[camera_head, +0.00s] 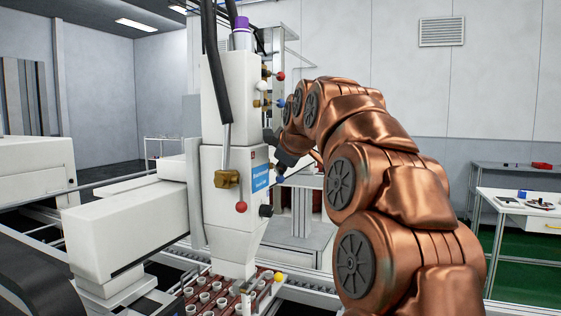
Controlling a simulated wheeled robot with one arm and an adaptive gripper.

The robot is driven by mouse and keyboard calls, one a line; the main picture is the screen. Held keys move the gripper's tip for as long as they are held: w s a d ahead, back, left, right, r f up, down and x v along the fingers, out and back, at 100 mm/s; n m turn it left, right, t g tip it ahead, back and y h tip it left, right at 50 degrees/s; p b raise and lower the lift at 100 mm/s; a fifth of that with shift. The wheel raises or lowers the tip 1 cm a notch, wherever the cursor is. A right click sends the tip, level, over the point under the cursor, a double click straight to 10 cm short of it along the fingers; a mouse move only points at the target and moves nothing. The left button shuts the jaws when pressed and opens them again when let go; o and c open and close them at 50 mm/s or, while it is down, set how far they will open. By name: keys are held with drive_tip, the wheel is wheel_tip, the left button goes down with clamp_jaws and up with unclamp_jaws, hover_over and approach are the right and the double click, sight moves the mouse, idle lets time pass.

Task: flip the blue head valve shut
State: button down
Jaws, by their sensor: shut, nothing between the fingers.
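The white dispensing head (220,160) stands left of centre, with several ball-ended valve levers. A small blue knob (281,103) shows on its upper right side, below a red knob (281,76) and near a white one (261,86). A second blue knob (280,179) shows lower, beside the blue label (261,177). I cannot tell which blue knob belongs to the head valve. My dark gripper (284,168) is shut and empty, close to the lower blue knob. Whether it touches is too small to tell. The valve bodies behind my gripper are partly hidden.
A lower red knob (241,206) hangs from a brass valve (227,179) on the head's front. A tray of small pots (205,298) lies under the nozzle, with a yellow ball (278,277) nearby. A white workbench (520,206) stands at the right.

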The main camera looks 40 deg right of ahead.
sight(281, 175)
drive_tip(key=shift+f, duration=0.4)
drive_tip(key=shift+r, duration=0.15)
drive_tip(key=shift+s+a+r+p, duration=0.15)
drive_tip(key=shift+r+p, duration=0.35)
drive_tip(key=shift+r, duration=0.55)
drive_tip(key=shift+s+a+r+p, duration=0.1)
drive_tip(key=shift+r+p, duration=0.4)
drive_tip(key=shift+r, duration=0.5)
drive_tip(key=shift+s+a+r+p, duration=0.15)
drive_tip(key=shift+r+p, duration=0.35)
drive_tip(key=shift+r, duration=0.55)
drive_tip(key=shift+w, duration=0.1)
drive_tip(key=r+p, duration=0.2)
drive_tip(key=r, duration=0.1)
drive_tip(key=r+p, duration=0.1)
drive_tip(key=r, duration=0.1)
drive_tip(key=shift+s+a, duration=0.3)
